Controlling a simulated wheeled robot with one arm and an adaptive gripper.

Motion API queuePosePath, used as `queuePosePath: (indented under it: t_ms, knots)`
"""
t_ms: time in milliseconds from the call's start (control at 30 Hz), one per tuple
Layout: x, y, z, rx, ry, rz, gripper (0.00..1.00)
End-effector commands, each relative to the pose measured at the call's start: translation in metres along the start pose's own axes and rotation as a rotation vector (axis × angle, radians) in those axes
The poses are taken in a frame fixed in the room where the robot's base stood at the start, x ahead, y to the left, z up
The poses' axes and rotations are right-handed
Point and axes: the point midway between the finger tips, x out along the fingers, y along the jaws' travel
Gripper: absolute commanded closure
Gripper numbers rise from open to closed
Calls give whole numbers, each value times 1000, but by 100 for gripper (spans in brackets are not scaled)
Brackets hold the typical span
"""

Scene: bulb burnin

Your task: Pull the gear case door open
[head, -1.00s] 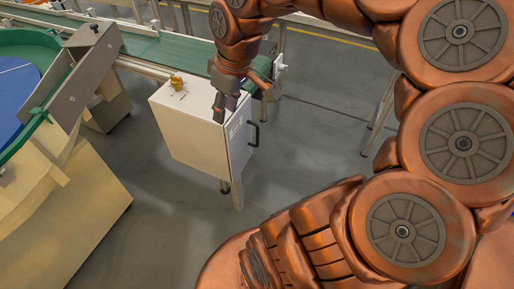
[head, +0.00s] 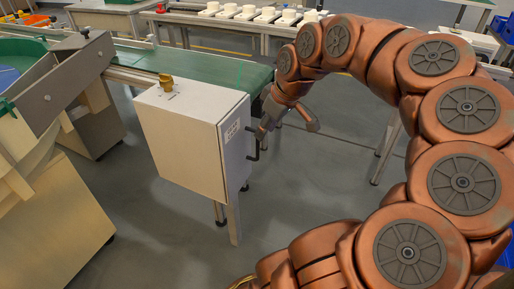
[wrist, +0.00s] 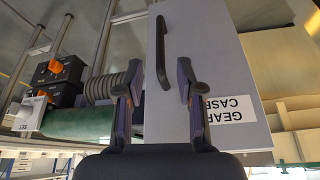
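The gear case (head: 180,135) is a white box beside the green conveyor. Its door (head: 236,150) is the right face, and it looks shut. A dark bar handle (head: 253,150) stands on the door's right side. My gripper (head: 288,122) is in front of the door, near the handle's upper end. In the wrist view, the fingers of my gripper (wrist: 159,78) are spread, with the handle (wrist: 162,52) ahead between their tips and no visible contact. The door (wrist: 216,60) carries an upside-down "GEAR CASE" label (wrist: 232,120).
A beige machine (head: 50,200) is at the left. White parts (head: 250,12) sit in a row at the back. Grey floor right of the case is clear.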

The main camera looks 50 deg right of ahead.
Motion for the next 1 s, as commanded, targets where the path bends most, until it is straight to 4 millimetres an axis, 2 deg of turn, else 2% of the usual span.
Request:
queuePosePath:
  t_ms: [500, 833, 867, 1000]
  knots:
    - [66, -1, 0, -1, 0, -2, 63]
    - [72, -1, 0, 0, 1, -2, 63]
    - [72, -1, 0, 0, 1, -2, 64]
    - [72, -1, 0, 0, 1, -2, 78]
